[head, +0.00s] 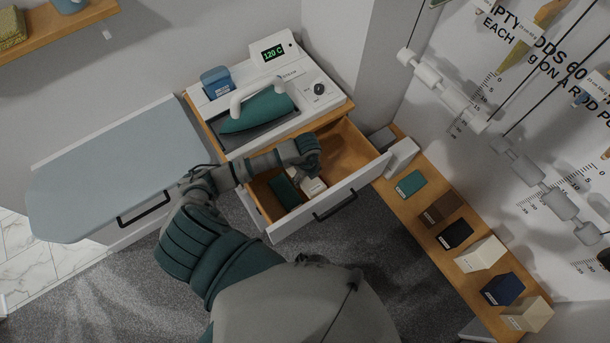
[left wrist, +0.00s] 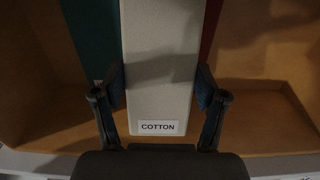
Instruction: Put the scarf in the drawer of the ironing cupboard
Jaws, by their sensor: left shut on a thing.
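The drawer (head: 348,150) of the ironing cupboard (head: 212,121) stands pulled out, a dark handle on its white front. My left gripper (head: 311,172) reaches down into it. In the left wrist view my left gripper (left wrist: 160,92) is shut on a cream block-like piece labelled COTTON (left wrist: 158,55), one finger on each side. In the head view this cream piece (head: 313,188) is partly hidden by the gripper. A dark green piece (head: 285,192) lies beside it in the drawer. I cannot tell which piece is the scarf. My right gripper does not show.
An iron (head: 256,112) sits on top of the cupboard, whose display reads 120 C. An ironing board (head: 120,175) extends at left. A wooden shelf (head: 405,207) at right carries several labelled blocks. Rods with white weights (head: 445,88) hang at the right wall.

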